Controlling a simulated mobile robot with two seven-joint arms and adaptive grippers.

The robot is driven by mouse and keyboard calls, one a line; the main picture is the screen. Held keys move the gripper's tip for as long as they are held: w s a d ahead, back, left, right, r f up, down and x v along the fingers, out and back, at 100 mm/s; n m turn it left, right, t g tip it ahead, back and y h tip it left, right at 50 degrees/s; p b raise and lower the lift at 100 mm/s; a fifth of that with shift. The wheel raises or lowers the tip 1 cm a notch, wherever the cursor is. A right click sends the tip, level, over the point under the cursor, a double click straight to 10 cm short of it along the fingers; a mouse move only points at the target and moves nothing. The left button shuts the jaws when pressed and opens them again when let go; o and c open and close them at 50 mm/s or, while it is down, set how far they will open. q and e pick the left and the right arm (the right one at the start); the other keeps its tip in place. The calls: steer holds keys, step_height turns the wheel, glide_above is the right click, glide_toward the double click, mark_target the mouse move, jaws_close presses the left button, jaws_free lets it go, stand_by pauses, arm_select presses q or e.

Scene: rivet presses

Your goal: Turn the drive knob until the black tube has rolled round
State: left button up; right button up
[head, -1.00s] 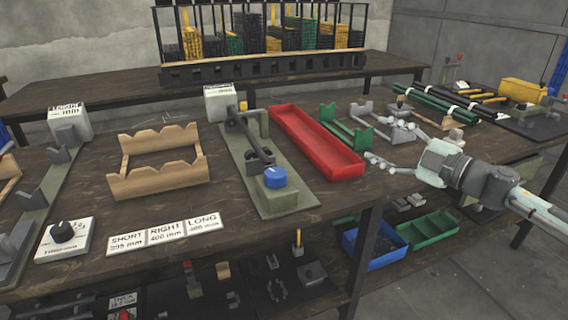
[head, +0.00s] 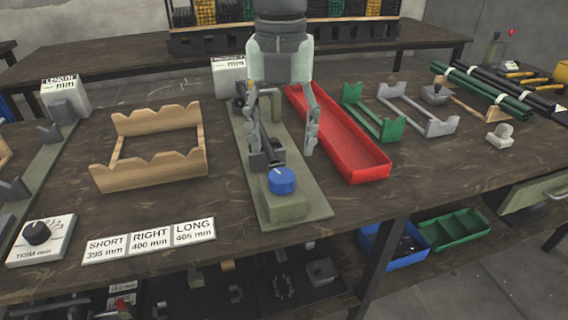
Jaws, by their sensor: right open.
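The blue drive knob (head: 281,180) stands upright on a block at the near end of a grey-green fixture plate (head: 300,206). A dark bar (head: 272,155) runs lengthwise behind the knob; I cannot tell whether it is a tube. A black tube with a white band (head: 515,87) lies at the far right of the bench beside a green one. My right gripper (head: 282,150) hangs from above over the fixture, fingers pointing down and spread, behind the knob in the picture. It is open and empty, with no clear contact with the knob. My left gripper is out of view.
A red tray (head: 365,168) lies right of the fixture, close to the right finger. A wooden cradle (head: 150,178) stands left. Green (head: 375,118) and grey (head: 420,118) cradles stand right. Label cards (head: 150,241) and a trim dial box (head: 40,240) are near the front edge.

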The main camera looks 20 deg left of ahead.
mark_target(281, 174)
step_height(281, 174, down, 5)
steer(key=shift+s+f+p, duration=0.1)
steer(key=shift+f+p, duration=0.05)
steer(key=shift+p, duration=0.15)
steer(key=shift+f, duration=0.65)
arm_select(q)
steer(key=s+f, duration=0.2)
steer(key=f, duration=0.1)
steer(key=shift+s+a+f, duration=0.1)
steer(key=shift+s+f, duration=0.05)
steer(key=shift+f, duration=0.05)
arm_select(e)
steer(key=c, duration=0.4)
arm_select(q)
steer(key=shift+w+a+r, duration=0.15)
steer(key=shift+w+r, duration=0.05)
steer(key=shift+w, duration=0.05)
arm_select(e)
steer(key=c, duration=0.8)
